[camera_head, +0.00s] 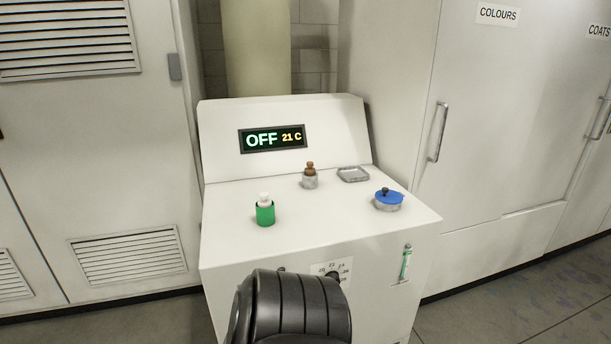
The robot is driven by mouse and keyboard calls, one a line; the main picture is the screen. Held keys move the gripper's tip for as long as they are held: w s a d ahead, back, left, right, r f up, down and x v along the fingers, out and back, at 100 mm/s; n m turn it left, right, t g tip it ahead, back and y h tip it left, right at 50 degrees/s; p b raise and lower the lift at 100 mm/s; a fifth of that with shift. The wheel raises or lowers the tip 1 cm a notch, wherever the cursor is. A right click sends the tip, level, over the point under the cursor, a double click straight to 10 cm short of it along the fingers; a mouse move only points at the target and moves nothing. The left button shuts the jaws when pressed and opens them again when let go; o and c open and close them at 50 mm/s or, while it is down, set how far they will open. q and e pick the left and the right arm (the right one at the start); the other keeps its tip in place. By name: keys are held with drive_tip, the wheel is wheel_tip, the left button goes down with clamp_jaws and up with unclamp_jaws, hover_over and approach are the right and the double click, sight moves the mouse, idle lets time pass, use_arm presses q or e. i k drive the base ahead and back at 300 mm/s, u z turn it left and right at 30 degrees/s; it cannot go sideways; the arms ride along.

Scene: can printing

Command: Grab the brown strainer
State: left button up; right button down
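A small item with a brown knobbed top (310,168) and a grey lower part stands upright on the white console (232,190). It is the only brown thing on the console top, and it is too small to tell for sure that it is a strainer. Nothing touches it. Neither of my grippers shows. A black ribbed part of my own body rises at the bottom centre, in front of the console, and hides part of its front face.
A green container with a white top (265,212) stands front left of the brown-topped item. A grey square tray (353,174) and a blue-topped round item (388,199) are to its right. Tall cabinets (520,130) flank the console.

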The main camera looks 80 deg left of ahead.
sight(309, 171)
drive_tip(key=u, duration=0.75)
drive_tip(key=i, duration=0.8)
drive_tip(key=u, duration=1.1)
drive_tip(key=i, duration=0.2)
drive_tip(key=u, duration=0.2)
